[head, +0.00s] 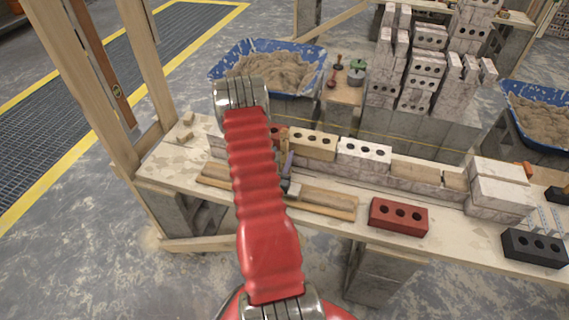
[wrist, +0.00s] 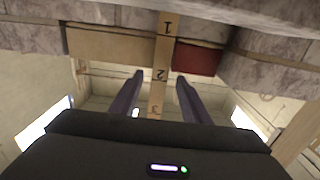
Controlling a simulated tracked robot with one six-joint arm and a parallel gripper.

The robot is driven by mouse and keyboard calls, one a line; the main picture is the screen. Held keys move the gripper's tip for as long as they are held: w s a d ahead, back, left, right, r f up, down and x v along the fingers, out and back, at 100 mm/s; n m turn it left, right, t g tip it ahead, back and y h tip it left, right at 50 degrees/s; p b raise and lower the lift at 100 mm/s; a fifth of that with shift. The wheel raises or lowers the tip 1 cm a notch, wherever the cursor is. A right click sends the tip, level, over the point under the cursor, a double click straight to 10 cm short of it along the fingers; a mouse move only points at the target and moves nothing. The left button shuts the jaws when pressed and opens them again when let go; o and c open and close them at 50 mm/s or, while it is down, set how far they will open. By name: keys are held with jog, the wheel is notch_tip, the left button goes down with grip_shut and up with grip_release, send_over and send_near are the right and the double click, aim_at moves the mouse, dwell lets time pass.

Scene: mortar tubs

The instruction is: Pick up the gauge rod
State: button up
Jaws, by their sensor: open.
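The gauge rod (wrist: 158,92) is a pale wooden strip marked 1, 2 and 3, running up the middle of the wrist view. My gripper (wrist: 160,78) is open, with one dark finger on each side of the rod. Gaps show between the rod and both fingers, so it is not clamped. The rod's lower part is hidden behind the gripper body.
A row of bricks and blocks (head: 364,151) runs along the bench (head: 300,225). A red brick (head: 399,216) and a dark brick (head: 534,247) lie nearer its front edge. Blue mortar tubs (head: 222,70) and stacked bricks (head: 428,65) stand behind. Wooden posts (head: 62,50) rise at the left.

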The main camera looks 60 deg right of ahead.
aim_at(283, 151)
jog(key=shift+w+d, duration=0.15)
jog(key=shift+d, duration=0.8)
jog(key=shift+w+d, duration=0.1)
jog(key=shift+d, duration=0.85)
jog(key=shift+c, duration=0.4)
grip_shut()
